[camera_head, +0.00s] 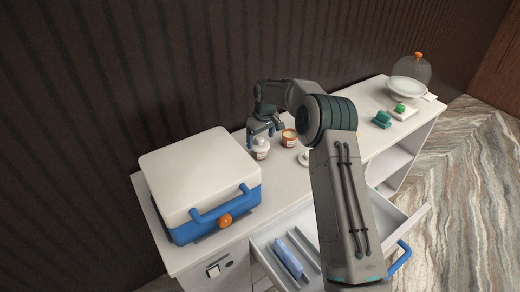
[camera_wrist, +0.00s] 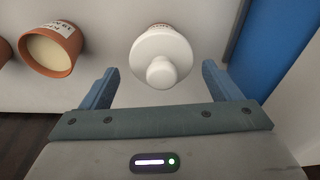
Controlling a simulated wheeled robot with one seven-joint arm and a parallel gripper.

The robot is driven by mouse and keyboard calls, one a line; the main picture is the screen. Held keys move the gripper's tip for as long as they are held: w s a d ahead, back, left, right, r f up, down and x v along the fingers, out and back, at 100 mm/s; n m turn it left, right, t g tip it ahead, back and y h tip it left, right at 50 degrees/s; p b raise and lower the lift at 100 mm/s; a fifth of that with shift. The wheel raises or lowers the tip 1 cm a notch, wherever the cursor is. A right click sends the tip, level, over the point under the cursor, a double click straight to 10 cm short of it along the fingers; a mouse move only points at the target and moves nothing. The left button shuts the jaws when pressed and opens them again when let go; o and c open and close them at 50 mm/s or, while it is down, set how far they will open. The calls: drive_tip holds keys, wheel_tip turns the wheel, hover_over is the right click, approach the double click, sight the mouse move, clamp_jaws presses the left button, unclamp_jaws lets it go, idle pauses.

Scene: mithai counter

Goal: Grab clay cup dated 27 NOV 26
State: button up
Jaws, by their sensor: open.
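A clay cup with a white knobbed lid (camera_head: 261,150) stands on the counter, with a label too small to read. In the wrist view its white lid (camera_wrist: 160,50) lies between and just beyond my fingertips. My gripper (camera_head: 262,134) is open and empty above it; both blue fingers show in the wrist view (camera_wrist: 160,78). An open clay cup with pale filling (camera_head: 289,138) stands to its right; it shows at left in the wrist view (camera_wrist: 52,50), its upside-down label only partly readable. Another clay-coloured thing (camera_wrist: 4,50) is cut off at the left edge. I cannot read 27 NOV 26 anywhere.
A blue cooler with a white lid (camera_head: 200,180) stands close left of the lidded cup. A white item (camera_head: 304,158) is partly hidden by my arm. An open drawer (camera_head: 275,245) juts out in front. Green items (camera_head: 382,119) and a white bowl (camera_head: 408,91) stand farther right.

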sight(259, 144)
drive_tip(key=shift+w+a+f+p, duration=0.15)
drive_tip(key=shift+f+p, duration=0.1)
drive_tip(key=shift+f, duration=0.7)
drive_tip(key=shift+w+a+f+p, duration=0.1)
drive_tip(key=shift+f+p, duration=0.1)
drive_tip(key=shift+f, duration=0.7)
drive_tip(key=c, duration=1)
drive_tip(key=shift+r, duration=0.1)
